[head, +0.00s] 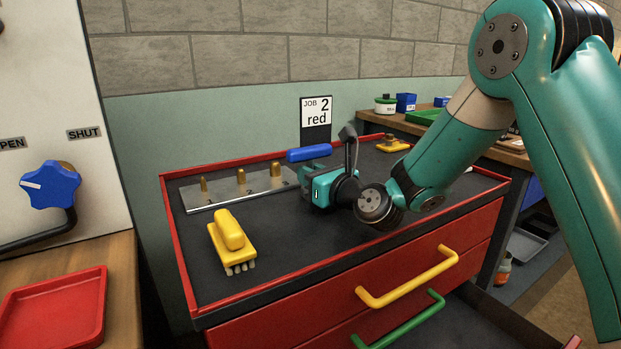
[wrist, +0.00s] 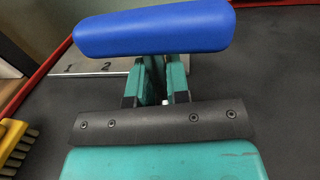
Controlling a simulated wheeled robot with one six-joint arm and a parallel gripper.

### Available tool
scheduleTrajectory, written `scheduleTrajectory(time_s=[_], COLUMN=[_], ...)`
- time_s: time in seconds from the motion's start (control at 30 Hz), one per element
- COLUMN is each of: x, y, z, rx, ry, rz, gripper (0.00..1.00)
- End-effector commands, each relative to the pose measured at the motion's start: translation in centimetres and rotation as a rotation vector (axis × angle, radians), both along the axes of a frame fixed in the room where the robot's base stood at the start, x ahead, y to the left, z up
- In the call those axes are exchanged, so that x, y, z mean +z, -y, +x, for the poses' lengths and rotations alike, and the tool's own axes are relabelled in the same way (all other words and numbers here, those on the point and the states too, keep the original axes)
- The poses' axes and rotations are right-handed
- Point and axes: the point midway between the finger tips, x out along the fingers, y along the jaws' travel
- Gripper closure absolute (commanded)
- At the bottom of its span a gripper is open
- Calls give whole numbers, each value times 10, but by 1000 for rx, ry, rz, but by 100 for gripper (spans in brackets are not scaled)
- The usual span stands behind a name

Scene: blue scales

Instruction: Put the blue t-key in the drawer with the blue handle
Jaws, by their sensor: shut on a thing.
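My gripper (head: 312,178) is shut on the blue t-key (head: 308,154) and holds it above the red cabinet's dark top, beside the pegged plate. In the wrist view the key's rounded blue crossbar (wrist: 150,32) lies across the view, beyond the fingers (wrist: 157,88). Its shaft is mostly hidden between the fingers. The cabinet front (head: 290,325) shows a drawer with a yellow handle (head: 408,278) and one with a green handle (head: 400,325). No blue handle is in view. A dark open drawer interior (head: 480,325) shows at the lower right.
A metal plate (head: 215,197) with brass pegs lies at the back of the top. A yellow brush (head: 231,240) lies front left. A "JOB 2 red" sign (head: 316,112) stands behind. A red tray (head: 55,305) and a blue knob (head: 50,186) are at left.

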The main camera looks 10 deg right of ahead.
Motion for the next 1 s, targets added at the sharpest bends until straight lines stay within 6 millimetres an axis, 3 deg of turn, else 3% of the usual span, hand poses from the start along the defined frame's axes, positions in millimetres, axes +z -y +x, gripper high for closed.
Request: scheduleTrajectory(time_s=[0.17,0.2,0.3,0.63,1.0], x=[-3,-3,-3,2,-3], y=[0,0,0,0,28], z=[0,0,0,0,-54], rx=[0,0,1,1,-2], ry=[1,0,0,0,-3], rz=[0,-1,-1,0,0], gripper=[100,79,58,58,58])
